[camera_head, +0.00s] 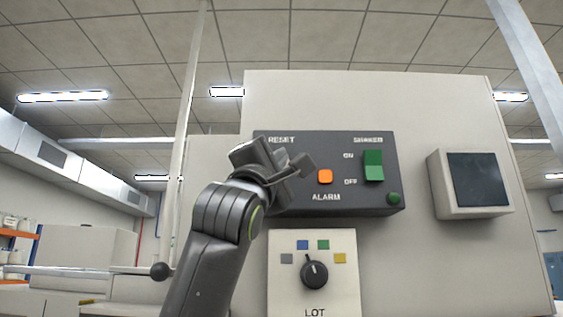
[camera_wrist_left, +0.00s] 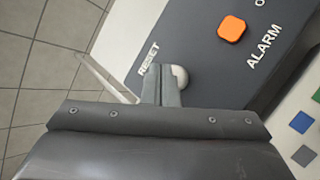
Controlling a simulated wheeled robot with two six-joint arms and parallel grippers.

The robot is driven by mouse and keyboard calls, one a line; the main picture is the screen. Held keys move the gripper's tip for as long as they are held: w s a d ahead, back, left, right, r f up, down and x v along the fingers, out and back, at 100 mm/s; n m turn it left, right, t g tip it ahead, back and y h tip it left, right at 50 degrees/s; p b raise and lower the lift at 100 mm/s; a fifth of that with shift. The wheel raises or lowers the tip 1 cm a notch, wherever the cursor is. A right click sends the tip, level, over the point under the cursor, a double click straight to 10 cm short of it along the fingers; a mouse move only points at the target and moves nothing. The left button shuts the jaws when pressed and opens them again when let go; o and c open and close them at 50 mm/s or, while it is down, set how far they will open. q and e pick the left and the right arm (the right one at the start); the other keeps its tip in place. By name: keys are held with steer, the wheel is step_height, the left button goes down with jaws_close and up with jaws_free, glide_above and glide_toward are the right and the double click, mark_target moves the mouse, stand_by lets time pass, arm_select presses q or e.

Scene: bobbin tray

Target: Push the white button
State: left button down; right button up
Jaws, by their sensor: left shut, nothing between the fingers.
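The white button (camera_wrist_left: 181,76) shows in the left wrist view as a pale round knob beside the RESET label on the dark control panel (camera_wrist_left: 195,45). It is partly covered by my left gripper's fingers (camera_wrist_left: 160,72). The fingers are shut and empty, with their tips over the panel at the button's edge; I cannot tell whether they touch it. In the head view my left gripper (camera_head: 286,167) is in front of the left part of the panel (camera_head: 340,150), just below RESET, and hides the button. My right gripper is not in view.
The panel also has an orange alarm button (camera_head: 325,177), a green shaker switch (camera_head: 373,166) and a small green knob (camera_head: 393,198). Below is a LOT plate with a black dial (camera_head: 314,274). A dark screen (camera_head: 478,180) is at the right. A pale post stands left of my arm.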

arm_select(q)
steer(key=shift+w, duration=0.1)
stand_by(0.8)
steer(key=shift+w+p, duration=0.35)
steer(key=shift+w+p, duration=0.35)
steer(key=shift+w, duration=0.15)
stand_by(0.8)
steer(key=shift+s, duration=0.15)
steer(key=shift+s+b, duration=0.6)
steer(key=shift+s, duration=0.05)
